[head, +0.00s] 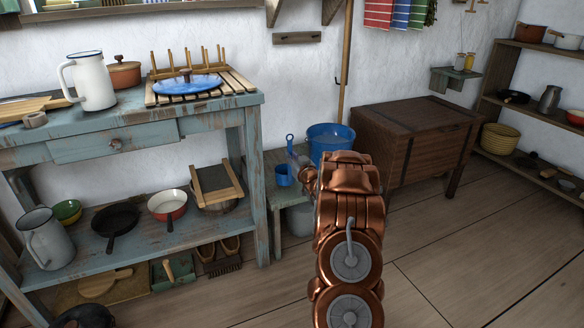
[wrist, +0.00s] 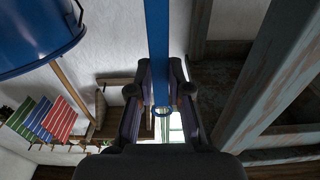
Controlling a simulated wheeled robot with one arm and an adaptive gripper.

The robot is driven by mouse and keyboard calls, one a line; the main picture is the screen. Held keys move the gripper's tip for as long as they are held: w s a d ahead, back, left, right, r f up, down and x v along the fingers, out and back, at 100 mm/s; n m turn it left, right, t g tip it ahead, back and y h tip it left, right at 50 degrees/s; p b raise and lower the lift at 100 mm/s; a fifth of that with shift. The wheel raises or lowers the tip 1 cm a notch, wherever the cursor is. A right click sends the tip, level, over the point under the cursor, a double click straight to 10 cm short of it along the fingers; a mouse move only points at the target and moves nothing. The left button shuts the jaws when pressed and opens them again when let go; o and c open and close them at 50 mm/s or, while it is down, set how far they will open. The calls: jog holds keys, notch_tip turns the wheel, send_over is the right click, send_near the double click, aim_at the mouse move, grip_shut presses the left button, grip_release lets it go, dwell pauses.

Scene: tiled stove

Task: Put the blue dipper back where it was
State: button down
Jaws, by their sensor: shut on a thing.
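The blue dipper (head: 283,177) is upright left of the blue bucket (head: 331,143) in the head view, its handle rising above its cup. The cup is at the low bench (head: 290,199); I cannot tell whether it touches the bench top. My gripper (head: 297,157) is at the dipper's handle, partly hidden by my copper arm. In the wrist view, the dipper's blue handle (wrist: 158,40) runs between the two fingers of my gripper (wrist: 160,85), with its end loop just below them. The dipper's cup is out of the wrist view. The bucket (wrist: 35,38) shows at upper left there.
A worn blue workbench (head: 255,170) stands left of the dipper, with its leg close by. A dark wooden chest (head: 415,135) stands right of the bucket. A broom-like pole (head: 346,60) leans on the wall behind. The floor (head: 450,255) at right is clear.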

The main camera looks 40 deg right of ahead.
jog(key=f+b, duration=0.2)
jog(key=f, duration=0.1)
jog(key=shift+w+d+f, duration=0.15)
jog(key=shift+d+f, duration=0.05)
jog(key=shift+f, duration=0.15)
jog(key=c, duration=1.1)
grip_release()
